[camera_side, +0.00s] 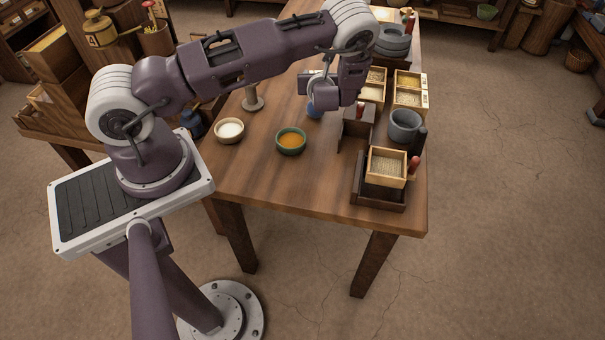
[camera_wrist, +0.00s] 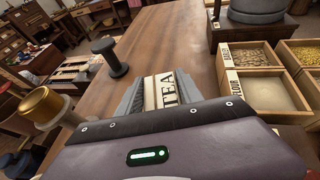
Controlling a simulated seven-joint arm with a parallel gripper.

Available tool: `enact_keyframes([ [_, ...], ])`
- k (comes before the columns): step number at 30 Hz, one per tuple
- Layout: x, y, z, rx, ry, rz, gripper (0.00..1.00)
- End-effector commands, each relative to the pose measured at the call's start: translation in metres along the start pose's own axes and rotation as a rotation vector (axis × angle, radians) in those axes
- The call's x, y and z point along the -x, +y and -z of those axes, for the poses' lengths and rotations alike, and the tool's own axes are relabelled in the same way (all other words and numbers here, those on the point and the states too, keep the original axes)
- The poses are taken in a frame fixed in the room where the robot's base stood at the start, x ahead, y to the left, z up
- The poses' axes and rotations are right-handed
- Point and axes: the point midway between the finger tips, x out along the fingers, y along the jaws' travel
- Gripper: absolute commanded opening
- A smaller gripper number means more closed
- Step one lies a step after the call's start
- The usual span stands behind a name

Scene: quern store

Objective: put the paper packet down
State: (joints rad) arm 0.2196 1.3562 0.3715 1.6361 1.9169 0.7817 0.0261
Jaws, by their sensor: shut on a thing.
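My gripper (camera_wrist: 162,92) is shut on the paper packet (camera_wrist: 168,91), a pale packet with TEA in dark letters, seen between the two grey fingers in the wrist view. In the side view my gripper (camera_side: 319,86) is over the back middle of the wooden table (camera_side: 245,172), and my wrist hides much of the packet. I cannot tell whether the packet's lower end touches the table.
A spool-shaped stand (camera_side: 252,98) is left of my gripper. A white-filled bowl (camera_side: 229,130) and a green bowl (camera_side: 291,141) are nearer the front. Grain boxes (camera_side: 408,97), a grey pot (camera_side: 404,124) and a quern (camera_side: 392,42) line the right. The front middle is clear.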

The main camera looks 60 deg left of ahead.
Motion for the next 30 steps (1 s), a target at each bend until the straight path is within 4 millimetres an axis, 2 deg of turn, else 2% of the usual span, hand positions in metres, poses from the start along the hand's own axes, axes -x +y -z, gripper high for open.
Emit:
enact_keyframes([
  [1, 0.026, -0.009, 0.013, -0.002, 0.002, -0.002, 0.04],
  [4, 0.082, -0.015, 0.039, 0.007, 0.001, -0.028, 0.04],
  [9, 0.184, 0.005, 0.077, 0.026, -0.001, -0.078, 0.04],
  [12, 0.228, 0.025, 0.089, 0.035, -0.002, -0.100, 0.04],
  [15, 0.256, 0.041, 0.094, 0.044, -0.003, -0.114, 0.04],
  [19, 0.267, 0.051, 0.104, 0.049, -0.002, -0.123, 0.04],
  [30, 0.238, 0.051, 0.175, 0.051, -0.001, -0.125, 0.04],
])
